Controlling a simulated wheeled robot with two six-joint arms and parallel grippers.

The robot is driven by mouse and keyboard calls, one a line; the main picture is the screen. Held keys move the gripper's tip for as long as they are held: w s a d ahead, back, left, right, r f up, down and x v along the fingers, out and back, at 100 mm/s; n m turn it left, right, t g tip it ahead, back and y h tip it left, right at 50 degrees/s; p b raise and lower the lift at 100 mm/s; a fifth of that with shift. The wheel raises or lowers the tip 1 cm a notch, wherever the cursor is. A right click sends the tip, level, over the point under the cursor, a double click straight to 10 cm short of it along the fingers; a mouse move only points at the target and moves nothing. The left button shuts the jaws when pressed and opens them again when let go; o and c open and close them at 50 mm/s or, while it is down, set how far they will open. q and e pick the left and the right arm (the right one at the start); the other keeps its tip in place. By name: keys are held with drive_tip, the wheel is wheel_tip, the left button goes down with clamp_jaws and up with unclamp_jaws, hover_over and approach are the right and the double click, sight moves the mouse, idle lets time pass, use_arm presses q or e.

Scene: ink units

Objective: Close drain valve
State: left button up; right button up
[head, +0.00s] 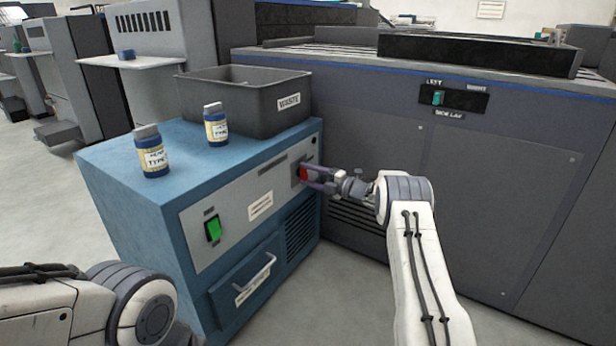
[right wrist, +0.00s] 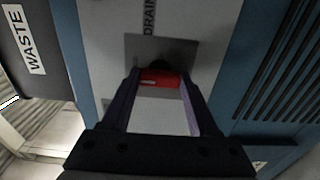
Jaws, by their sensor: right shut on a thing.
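The drain valve has a red handle (head: 303,173) on the front panel of the blue ink unit (head: 155,205), near the panel's right end. In the right wrist view the red handle (right wrist: 160,78) lies across the picture on a grey plate (right wrist: 188,50), below the word DRAIN. My right gripper (head: 312,175) is at the valve, shut on the red handle, with a finger at each end of it in the right wrist view (right wrist: 160,88). My left arm shows at the lower left of the head view; its gripper is out of view.
A grey WASTE bin (head: 243,100) and two labelled bottles, one near (head: 151,152) and one farther (head: 215,125), stand on the unit. A green switch (head: 213,228) and a drawer handle (head: 255,273) are on its front. A large grey machine (head: 480,190) stands close at right.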

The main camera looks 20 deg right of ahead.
drive_tip(key=shift+s+f, duration=0.1)
drive_tip(key=shift+f, duration=0.05)
drive_tip(key=o, duration=1.4)
drive_tip(key=shift+c, duration=0.2)
drive_tip(key=shift+s+d+r+p, duration=0.2)
drive_tip(key=shift+s+d+p, duration=0.1)
drive_tip(key=shift+d+p, duration=0.1)
drive_tip(key=p+v, duration=0.4)
drive_tip(key=v, duration=0.5)
drive_tip(key=shift+s+f, duration=0.15)
drive_tip(key=shift+s, duration=0.15)
